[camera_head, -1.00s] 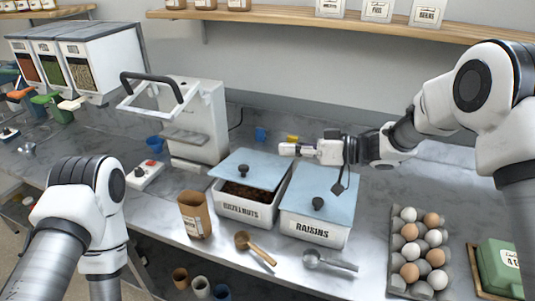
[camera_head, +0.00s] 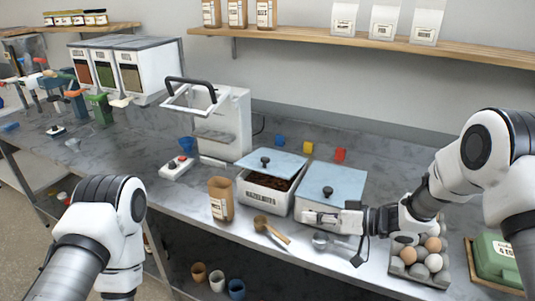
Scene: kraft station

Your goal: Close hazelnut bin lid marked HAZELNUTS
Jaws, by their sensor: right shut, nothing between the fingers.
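The hazelnut bin (camera_head: 264,196) is a white box on the counter with dark contents showing at its front. Its blue lid (camera_head: 278,162), with a black knob, lies over the back part and leaves the front open. The label is too small to read now. My right gripper (camera_head: 308,217) is shut and empty, in front of the neighbouring raisin bin (camera_head: 300,204), partly hiding that bin's front and label. The raisin bin's blue lid (camera_head: 345,182) covers it. My left arm shows at the lower left; its gripper is out of view.
A brown paper bag (camera_head: 221,200) stands left of the hazelnut bin. A wooden scoop (camera_head: 270,230) and a metal scoop (camera_head: 322,241) lie in front. An egg tray (camera_head: 434,278) is at the right, partly behind my arm. A white press (camera_head: 226,125) stands behind left.

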